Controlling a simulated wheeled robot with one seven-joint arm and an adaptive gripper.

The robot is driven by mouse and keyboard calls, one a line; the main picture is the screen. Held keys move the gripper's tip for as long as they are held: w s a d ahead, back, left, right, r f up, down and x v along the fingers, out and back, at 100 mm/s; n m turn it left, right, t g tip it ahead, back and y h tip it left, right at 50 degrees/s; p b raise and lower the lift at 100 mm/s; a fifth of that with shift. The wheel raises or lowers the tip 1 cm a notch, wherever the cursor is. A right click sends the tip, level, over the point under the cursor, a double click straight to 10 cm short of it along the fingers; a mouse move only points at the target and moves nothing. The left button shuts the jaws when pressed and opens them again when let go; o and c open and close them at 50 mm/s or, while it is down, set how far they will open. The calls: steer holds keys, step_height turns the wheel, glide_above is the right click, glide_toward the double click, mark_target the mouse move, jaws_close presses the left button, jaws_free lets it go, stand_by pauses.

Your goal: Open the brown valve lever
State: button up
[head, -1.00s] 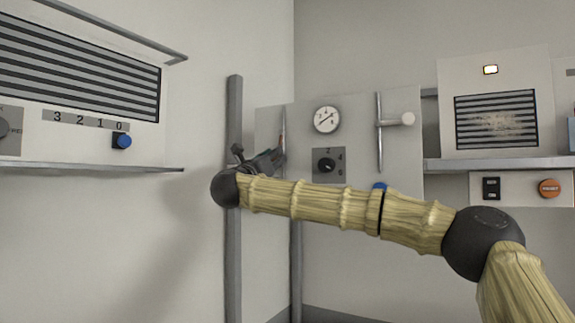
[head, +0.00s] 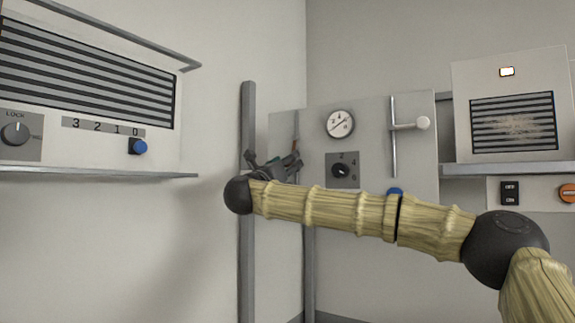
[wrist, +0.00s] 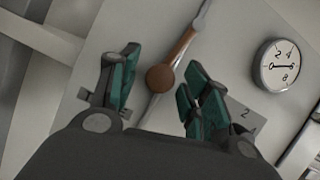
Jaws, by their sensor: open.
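The brown valve lever (wrist: 178,56) shows in the wrist view as a brown handle with a round end, on a thin metal rod against the light panel. Its round end appears between my gripper's green-padded fingers in the picture; I cannot tell how far off it is, and I see no contact. My gripper (wrist: 160,72) is open and empty. In the head view, my gripper (head: 273,160) is in front of the left part of the panel, and only a thin sliver of the lever (head: 297,128) shows just above it.
The panel (head: 370,115) also carries a round gauge (head: 340,124), a dial (head: 341,170) and a white-knobbed lever (head: 422,123). A grey post (head: 248,120) stands close to my gripper. A slatted unit with a blue knob (head: 139,147) is on the left wall.

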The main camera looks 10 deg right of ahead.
steer(key=v, duration=1.1)
steer(key=shift+s, duration=0.15)
steer(key=shift+f, duration=0.15)
